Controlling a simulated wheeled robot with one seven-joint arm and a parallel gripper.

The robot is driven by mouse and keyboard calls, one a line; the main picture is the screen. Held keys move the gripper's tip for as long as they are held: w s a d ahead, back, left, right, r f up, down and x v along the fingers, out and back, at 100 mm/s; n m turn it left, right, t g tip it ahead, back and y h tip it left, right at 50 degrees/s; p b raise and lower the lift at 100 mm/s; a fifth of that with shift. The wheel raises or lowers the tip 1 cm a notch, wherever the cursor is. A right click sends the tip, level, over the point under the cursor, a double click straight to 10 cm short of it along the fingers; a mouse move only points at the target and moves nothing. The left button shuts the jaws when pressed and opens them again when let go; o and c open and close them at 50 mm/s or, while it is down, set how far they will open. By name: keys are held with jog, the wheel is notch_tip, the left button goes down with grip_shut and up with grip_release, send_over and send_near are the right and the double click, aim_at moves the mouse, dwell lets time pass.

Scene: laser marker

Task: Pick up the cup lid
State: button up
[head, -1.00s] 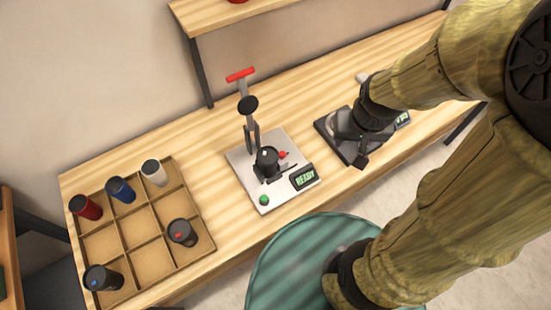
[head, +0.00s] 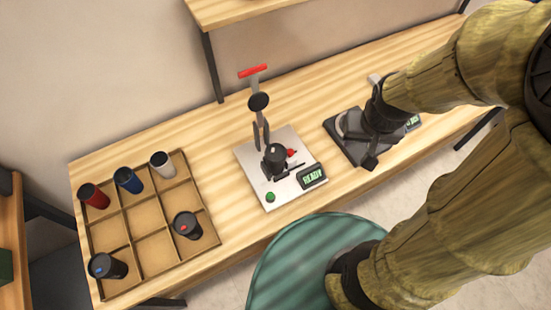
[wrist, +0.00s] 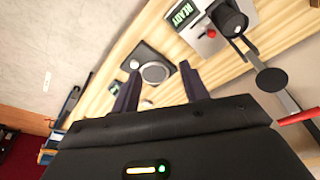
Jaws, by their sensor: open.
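My gripper (head: 358,146) hangs over a dark square device on the right part of the bench. In the wrist view my gripper (wrist: 160,68) is open, with nothing between its two dark fingers. The dark device (wrist: 139,56) lies beyond the fingertips and bears a round grey disc (wrist: 155,72). A small pale thing (head: 376,79) lies on the bench behind the device, partly hidden by my arm. A small pale patch also shows between the fingers in the wrist view (wrist: 147,103). I cannot tell whether the disc or the pale thing is the cup lid.
A press (head: 259,104) with a red handle stands on a light plate left of my gripper, holding a dark cup (head: 274,157). Further left, a divided tray (head: 150,217) holds several cups. A round green stool (head: 300,265) stands in front. Bench between tray and press is clear.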

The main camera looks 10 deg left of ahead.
jog(key=o, duration=0.6)
jog(key=shift+w+a, duration=0.1)
jog(key=shift+a, duration=0.05)
jog(key=o, duration=0.3)
jog(key=shift+w+a+p, duration=0.2)
jog(key=shift+a+p, duration=0.05)
jog(key=shift+p, duration=0.05)
jog(key=shift+o, duration=0.3)
jog(key=w+a+f+m+g+p, duration=0.1)
jog(key=w+a+m+g+p, duration=0.1)
jog(key=a, duration=0.6)
jog(key=w+m+p, duration=0.1)
jog(key=w, duration=0.1)
jog(key=shift+w+f+m+y, duration=0.15)
jog(key=shift+w+m+y, duration=0.15)
jog(key=shift+w, duration=0.1)
jog(key=m+p, duration=0.3)
jog(key=p, duration=0.1)
send_over(277, 154)
notch_tip(277, 154, down, 3)
jog(key=shift+r+g, duration=0.2)
jog(key=shift+g, duration=0.1)
notch_tip(277, 154, down, 12)
jog(key=shift+f+p, duration=0.1)
jog(key=shift+p, duration=0.2)
